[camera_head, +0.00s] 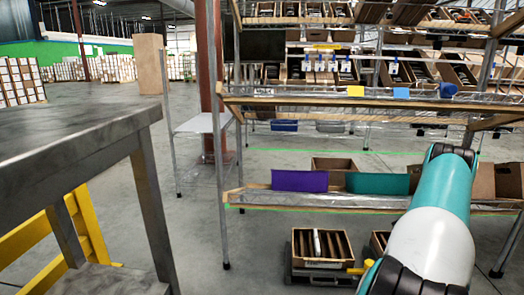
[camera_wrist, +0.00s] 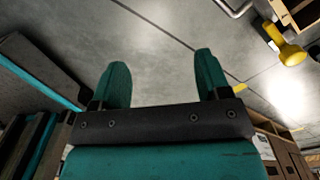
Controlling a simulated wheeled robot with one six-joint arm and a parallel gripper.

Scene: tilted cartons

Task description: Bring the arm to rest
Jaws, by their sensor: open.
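My gripper (camera_wrist: 162,84) shows in the wrist view, with its two teal fingers apart and nothing between them. Bare grey floor lies beyond the fingertips. In the head view my teal and white arm rises at the lower right, in front of the shelf rack, and the gripper itself cannot be made out there.
A wire shelf rack (camera_head: 330,100) with tilted cartons stands ahead. Its low shelf holds a purple bin (camera_head: 300,181) and a teal bin (camera_head: 377,183). A carton (camera_head: 321,246) with dividers sits low in front. A metal table (camera_head: 70,125) is at left. Floor between is clear.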

